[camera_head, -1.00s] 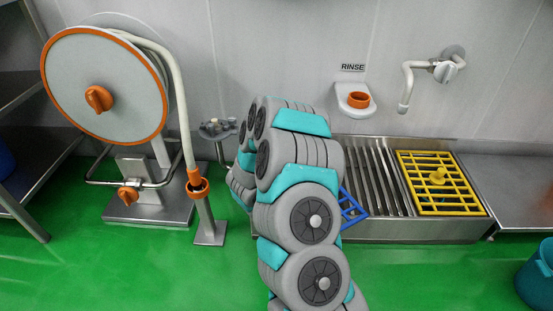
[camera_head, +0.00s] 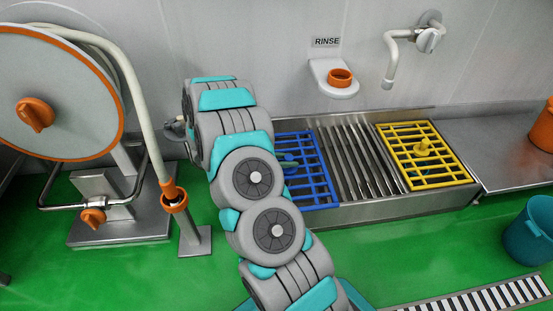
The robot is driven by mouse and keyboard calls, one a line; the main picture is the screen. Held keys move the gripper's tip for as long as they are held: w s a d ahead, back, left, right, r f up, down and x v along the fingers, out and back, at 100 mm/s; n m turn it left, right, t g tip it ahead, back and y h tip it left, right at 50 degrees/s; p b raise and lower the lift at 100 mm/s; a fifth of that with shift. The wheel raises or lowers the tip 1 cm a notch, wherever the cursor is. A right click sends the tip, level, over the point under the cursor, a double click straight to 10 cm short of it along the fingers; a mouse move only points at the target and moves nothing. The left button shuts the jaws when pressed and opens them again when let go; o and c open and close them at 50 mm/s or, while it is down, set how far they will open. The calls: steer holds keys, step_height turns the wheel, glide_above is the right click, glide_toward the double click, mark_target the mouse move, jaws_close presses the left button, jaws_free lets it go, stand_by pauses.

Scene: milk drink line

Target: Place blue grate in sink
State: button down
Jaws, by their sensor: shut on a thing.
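The blue grate (camera_head: 319,181) lies over the left part of the metal sink (camera_head: 400,208), left of the bare slats. Its left side is hidden behind my arm. I cannot tell whether it rests on the sink or hangs just above it. My gripper (camera_head: 289,164) is mostly hidden by my arm; a small part shows at the blue grate's middle knob, and it is shut on the grate. A yellow grate (camera_head: 437,180) with a yellow knob lies on the right part of the sink.
A hose reel (camera_head: 62,95) and a metal post with an orange ring (camera_head: 174,197) stand at the left. A tap (camera_head: 390,65) and a white holder (camera_head: 328,80) are on the wall. A metal counter (camera_head: 500,165) and a teal bucket (camera_head: 530,235) are at the right.

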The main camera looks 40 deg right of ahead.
mark_target(277, 151)
steer(key=w, duration=0.6)
steer(key=shift+f, duration=0.3)
step_height(277, 151, down, 4)
steer(key=shift+r+b, duration=0.25)
steer(key=shift+b, duration=0.25)
steer(key=shift+c, duration=2.4)
jaws_free()
steer(key=shift+p+v, duration=0.5)
steer(key=shift+v, duration=3.35)
